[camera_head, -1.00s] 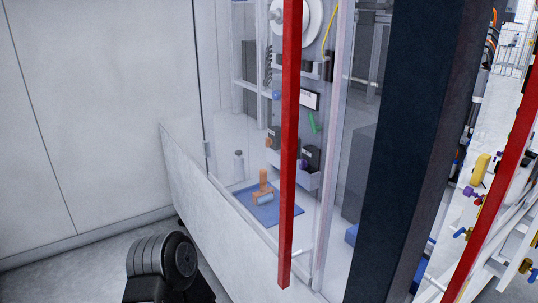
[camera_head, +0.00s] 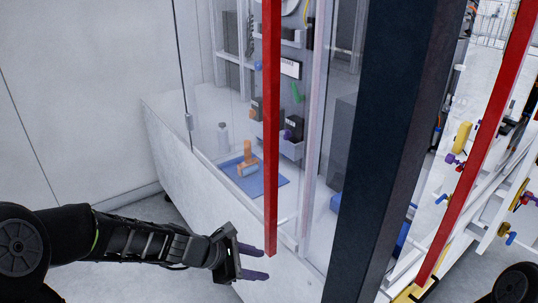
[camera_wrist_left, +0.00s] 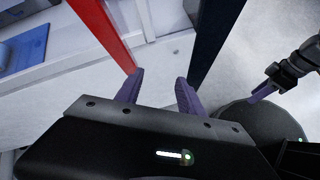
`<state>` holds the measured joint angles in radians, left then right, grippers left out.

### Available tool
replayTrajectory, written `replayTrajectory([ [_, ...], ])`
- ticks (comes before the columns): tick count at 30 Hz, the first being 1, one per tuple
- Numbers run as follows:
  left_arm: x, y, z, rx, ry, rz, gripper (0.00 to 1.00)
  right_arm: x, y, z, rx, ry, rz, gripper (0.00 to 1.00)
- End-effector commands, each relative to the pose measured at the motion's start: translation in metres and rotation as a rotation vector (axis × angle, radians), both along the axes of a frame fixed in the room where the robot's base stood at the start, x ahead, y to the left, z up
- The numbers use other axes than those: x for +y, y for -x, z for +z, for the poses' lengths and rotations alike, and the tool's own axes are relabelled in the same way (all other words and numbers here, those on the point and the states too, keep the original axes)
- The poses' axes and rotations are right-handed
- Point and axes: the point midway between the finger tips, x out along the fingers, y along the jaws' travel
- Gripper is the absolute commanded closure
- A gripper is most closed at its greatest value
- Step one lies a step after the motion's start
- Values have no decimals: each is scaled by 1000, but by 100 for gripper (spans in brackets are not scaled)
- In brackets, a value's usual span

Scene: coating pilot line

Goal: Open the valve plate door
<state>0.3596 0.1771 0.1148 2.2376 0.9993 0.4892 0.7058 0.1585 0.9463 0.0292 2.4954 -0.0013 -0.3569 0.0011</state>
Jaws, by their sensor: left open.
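A tall clear door panel (camera_head: 230,75) with a long red upright bar handle (camera_head: 271,130) stands shut at the front of a white cabinet. A second red bar (camera_head: 485,130) slants at the right, before a white plate with coloured valve knobs (camera_head: 450,158). Which door is the valve plate door is not marked. My left gripper (camera_head: 262,263) is open and empty, just by the first bar's lower end.
A thick dark post (camera_head: 395,150) stands between the two red bars. Behind the clear panel an orange-handled tool (camera_head: 246,155) lies on a blue mat (camera_head: 272,182). Pale floor is free at the lower left, around my left arm.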

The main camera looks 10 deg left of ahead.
Motion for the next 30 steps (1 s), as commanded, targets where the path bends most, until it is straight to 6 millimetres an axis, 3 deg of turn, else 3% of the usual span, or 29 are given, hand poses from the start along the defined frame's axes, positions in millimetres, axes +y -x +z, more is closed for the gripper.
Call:
replayTrajectory([
  [1, 11, -18, 56, -45, 124, 106, 55, 0, 0, -1, 0, 0, 0, 64],
  [3, 19, -32, 125, -92, 299, 204, 55, 0, 0, -2, 0, 0, 0, 64],
  [6, 29, -37, 211, -162, 504, 276, 55, 0, 0, -3, 0, 0, 0, 64],
  [9, 35, -32, 275, -219, 651, 298, 55, 0, 0, -3, 0, 0, 0, 64],
  [12, 38, -26, 312, -251, 736, 299, 55, 0, 0, -3, 0, 0, 0, 64],
  [16, 39, -23, 326, -262, 771, 297, 55, 0, 0, -3, 0, 0, 0, 64],
  [30, 30, -34, 324, -259, 769, 295, 55, 0, 0, -1, 0, 0, 0, 64],
])
